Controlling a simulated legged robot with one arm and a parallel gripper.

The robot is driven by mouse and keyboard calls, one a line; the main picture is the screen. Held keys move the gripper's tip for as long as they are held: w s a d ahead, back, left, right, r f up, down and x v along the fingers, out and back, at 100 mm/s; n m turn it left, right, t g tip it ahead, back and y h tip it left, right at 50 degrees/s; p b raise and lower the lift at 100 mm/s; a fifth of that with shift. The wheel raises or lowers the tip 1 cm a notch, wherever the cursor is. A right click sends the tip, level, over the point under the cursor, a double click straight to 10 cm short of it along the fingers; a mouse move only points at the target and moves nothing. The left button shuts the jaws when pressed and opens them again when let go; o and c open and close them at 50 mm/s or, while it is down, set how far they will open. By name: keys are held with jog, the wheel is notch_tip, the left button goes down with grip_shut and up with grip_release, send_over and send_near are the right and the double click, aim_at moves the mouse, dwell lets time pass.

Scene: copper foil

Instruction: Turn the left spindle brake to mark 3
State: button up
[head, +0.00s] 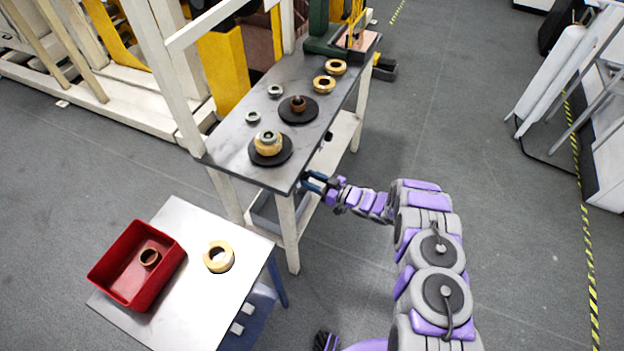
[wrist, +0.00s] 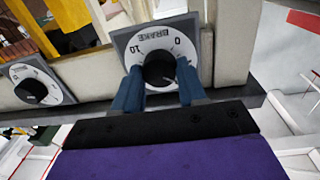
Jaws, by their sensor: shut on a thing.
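A brake dial (wrist: 160,38) with a white face, grey plate and upside-down lettering is in the middle of the wrist view. Its marks 0 and 10 are readable; the other marks are hidden or too small. My gripper (wrist: 158,88) has its blue fingers on either side of the dial's black knob (wrist: 159,68), shut on it. The knob's setting cannot be read surely. A second dial (wrist: 35,88) with a black knob is at the left, untouched. In the head view, my gripper (head: 313,182) is at the dark workbench's front edge; the gripped knob is hidden there.
The dark workbench (head: 230,140) bears two black discs (head: 286,157) (head: 312,112) with rings on them, plus loose rings. A steel table (head: 190,325) at lower left holds a red tray (head: 118,292) and a tan ring (head: 211,266).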

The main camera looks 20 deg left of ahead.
jog(key=o, duration=1.1)
jog(key=shift+w, duration=0.1)
jog(key=shift+c, duration=0.2)
jog(key=s+d+p, duration=0.2)
jog(key=d+p, duration=0.1)
jog(key=d, duration=1.4)
jog(key=shift+s, duration=0.25)
jog(key=shift+d+f, duration=0.1)
